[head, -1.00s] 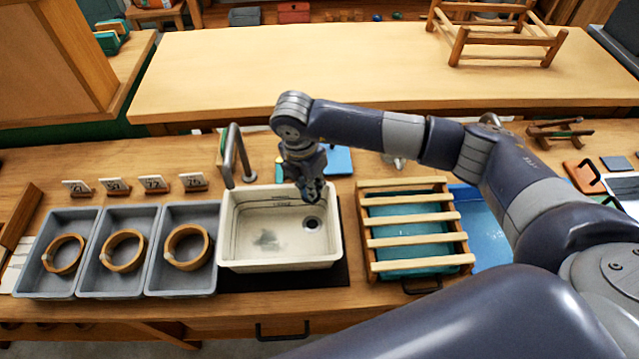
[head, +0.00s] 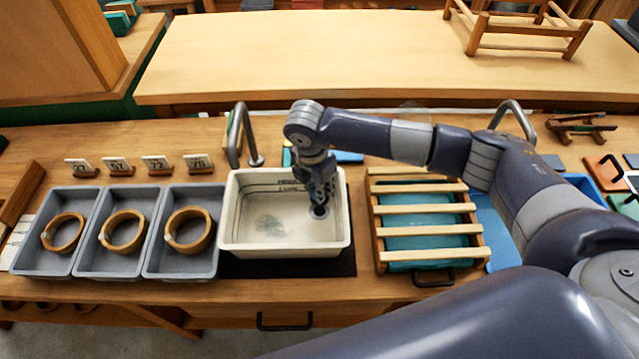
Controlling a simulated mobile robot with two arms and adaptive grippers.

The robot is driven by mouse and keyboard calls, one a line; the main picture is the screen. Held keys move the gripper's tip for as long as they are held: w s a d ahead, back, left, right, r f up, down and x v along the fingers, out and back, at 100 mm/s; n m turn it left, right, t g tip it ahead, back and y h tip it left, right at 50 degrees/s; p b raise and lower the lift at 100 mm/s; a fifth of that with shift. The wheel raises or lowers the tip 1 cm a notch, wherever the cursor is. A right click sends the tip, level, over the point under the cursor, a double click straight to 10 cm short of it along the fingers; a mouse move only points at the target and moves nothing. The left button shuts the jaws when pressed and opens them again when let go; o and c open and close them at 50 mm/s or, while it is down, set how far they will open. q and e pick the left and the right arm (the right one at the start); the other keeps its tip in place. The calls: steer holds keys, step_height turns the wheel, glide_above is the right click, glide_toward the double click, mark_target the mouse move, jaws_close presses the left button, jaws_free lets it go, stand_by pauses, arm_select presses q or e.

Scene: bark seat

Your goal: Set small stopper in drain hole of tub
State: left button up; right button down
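The white tub (head: 236,240) stands on the workbench in the middle of the head view. Its drain hole (head: 320,211) is in the right part of the tub floor and is partly covered by my gripper. My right gripper (head: 320,203) points down inside the tub, right over the drain hole. Its fingertips are small and dark, so I cannot tell whether they are open or shut. I cannot make out the small stopper; it may be hidden at the fingertips. My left gripper is not in view.
Several grey trays with wooden rings (head: 190,230) stand left of the tub. A slatted wooden rack (head: 425,223) over a teal bin stands to its right. A curved tap (head: 240,135) rises behind the tub's left corner. Number cards (head: 157,164) stand behind the trays.

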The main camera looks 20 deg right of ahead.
step_height(320, 180, down, 4)
steer(key=shift+b, duration=1.25)
steer(key=shift+f+b, duration=0.75)
steer(key=shift+f, duration=0.15)
steer(key=shift+f+b, duration=0.25)
steer(key=shift+b, duration=0.1)
steer(key=c, duration=1.5)
jaws_free()
steer(key=shift+c, duration=0.2)
steer(key=shift+o, duration=0.5)
steer(key=shift+o, duration=1.2)
steer(key=shift+r, duration=0.15)
